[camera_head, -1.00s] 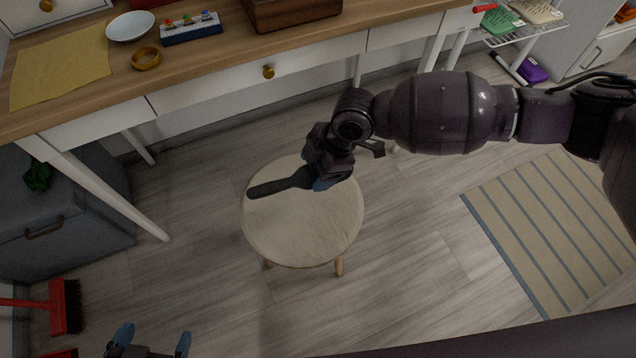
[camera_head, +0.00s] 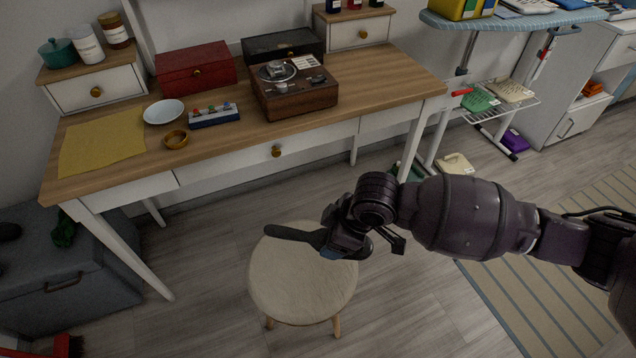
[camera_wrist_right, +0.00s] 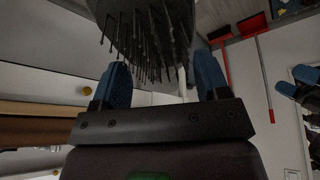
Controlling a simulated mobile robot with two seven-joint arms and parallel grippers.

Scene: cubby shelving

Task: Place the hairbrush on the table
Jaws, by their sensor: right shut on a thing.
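My right gripper (camera_head: 340,246) is shut on the dark hairbrush (camera_head: 292,234) and holds it above the round stool. The brush's dark long part points left from the gripper in the head view. In the right wrist view, the hairbrush (camera_wrist_right: 150,35) shows its bristles, just beyond the blue fingertips (camera_wrist_right: 162,85). The table (camera_head: 385,78) is a wooden-topped desk with white drawers and legs, behind and above the gripper in the picture. The hairbrush is apart from it. My left gripper is out of view.
The round stool (camera_head: 302,285) stands in front of the table. On the tabletop are a yellow cloth (camera_head: 98,142), white bowl (camera_head: 164,111), brown ring-like bowl (camera_head: 176,138), small blue box (camera_head: 213,115), red box (camera_head: 195,70) and record player (camera_head: 296,92). The tabletop's right end is clear.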

